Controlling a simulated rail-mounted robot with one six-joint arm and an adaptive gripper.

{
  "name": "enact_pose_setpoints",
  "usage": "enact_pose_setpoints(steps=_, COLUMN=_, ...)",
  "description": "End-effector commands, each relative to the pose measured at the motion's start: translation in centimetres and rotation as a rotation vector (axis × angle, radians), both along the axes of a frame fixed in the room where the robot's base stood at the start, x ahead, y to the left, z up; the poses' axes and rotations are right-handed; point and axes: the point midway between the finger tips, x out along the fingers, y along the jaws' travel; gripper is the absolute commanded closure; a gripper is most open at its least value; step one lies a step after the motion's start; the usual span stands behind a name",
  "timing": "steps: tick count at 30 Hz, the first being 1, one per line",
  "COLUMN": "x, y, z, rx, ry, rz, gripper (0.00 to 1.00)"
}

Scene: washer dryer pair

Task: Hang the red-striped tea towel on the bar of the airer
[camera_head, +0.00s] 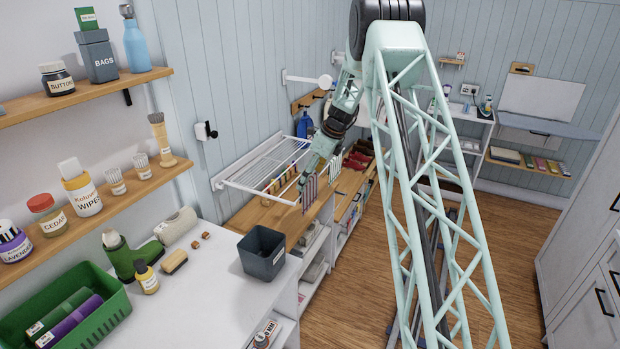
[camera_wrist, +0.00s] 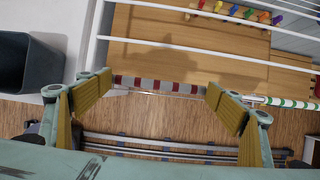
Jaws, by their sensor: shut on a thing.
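The red-striped tea towel (camera_wrist: 160,85) shows edge-on in the wrist view as a red and pale strip between my fingertips. My gripper (camera_wrist: 159,88) is shut on it, with one yellow-padded finger at each end of the strip. In the head view the towel (camera_head: 309,192) hangs down below my gripper (camera_head: 304,178). The white airer (camera_head: 262,184) juts from the wall, and the towel is near its front right corner. White airer bars (camera_wrist: 200,54) cross the wrist view beyond the towel. I cannot tell whether the towel touches a bar.
A green-striped cloth (camera_wrist: 290,102) is right of my gripper. A wooden worktop (camera_wrist: 150,58) lies below the airer, with a row of coloured items (camera_wrist: 235,12). A dark grey bin (camera_head: 262,252) stands on the white counter at the left.

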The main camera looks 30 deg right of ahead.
Motion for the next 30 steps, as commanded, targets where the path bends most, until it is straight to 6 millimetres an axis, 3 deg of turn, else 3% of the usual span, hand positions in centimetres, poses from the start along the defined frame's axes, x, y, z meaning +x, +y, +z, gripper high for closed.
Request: enact_pose_setpoints(steps=30, x=0.0, y=0.0, z=-2.4, rx=0.0, ry=0.0, rz=0.0, gripper=0.27)
